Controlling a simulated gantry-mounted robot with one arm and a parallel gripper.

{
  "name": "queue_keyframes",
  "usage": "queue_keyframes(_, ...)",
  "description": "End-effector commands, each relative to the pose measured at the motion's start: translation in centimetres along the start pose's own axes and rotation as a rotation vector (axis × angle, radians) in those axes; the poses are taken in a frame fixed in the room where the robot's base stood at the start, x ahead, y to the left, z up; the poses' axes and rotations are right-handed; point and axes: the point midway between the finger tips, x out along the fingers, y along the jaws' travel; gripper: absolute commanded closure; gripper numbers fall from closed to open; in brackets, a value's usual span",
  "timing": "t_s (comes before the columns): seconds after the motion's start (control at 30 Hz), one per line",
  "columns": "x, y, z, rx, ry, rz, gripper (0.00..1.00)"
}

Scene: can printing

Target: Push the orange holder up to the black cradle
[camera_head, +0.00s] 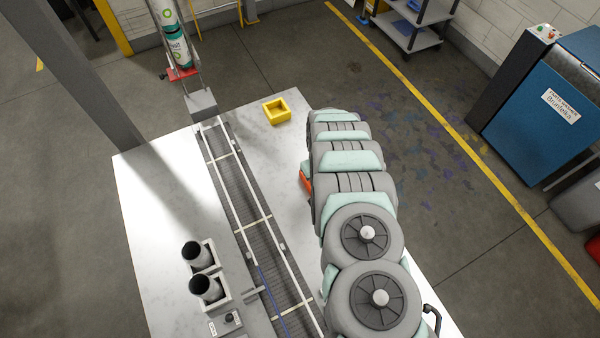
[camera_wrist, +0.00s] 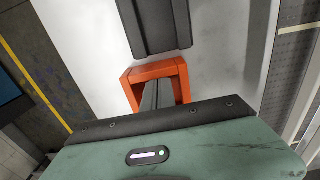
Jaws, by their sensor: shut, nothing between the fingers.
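The orange holder (camera_wrist: 152,72) is a squared U-shaped frame on the white table in the wrist view. Only a sliver of the orange holder (camera_head: 306,182) shows beside my arm in the head view. The black cradle (camera_wrist: 155,25) is a dark ribbed block just beyond the holder, cut by the top edge. My arm hides the gripper and cradle in the head view.
A yellow square tray (camera_head: 277,112) sits at the table's far edge. A conveyor (camera_head: 245,205) runs along the table left of my arm. Two dark cups (camera_head: 202,270) stand in white holders left of the conveyor. The white table (camera_head: 150,205) is largely bare at left.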

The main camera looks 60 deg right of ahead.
Motion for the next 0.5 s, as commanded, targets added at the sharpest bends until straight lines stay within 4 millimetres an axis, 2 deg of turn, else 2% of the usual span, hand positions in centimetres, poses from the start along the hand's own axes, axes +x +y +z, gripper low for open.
queue_keyframes(0.37, 0.05, 0.17, 0.15, 0.003, 0.0, 0.0, 1.0)
queue_keyframes(0.5, -0.61, 0.16, 0.1, 0.002, 0.001, 0.001, 1.0)
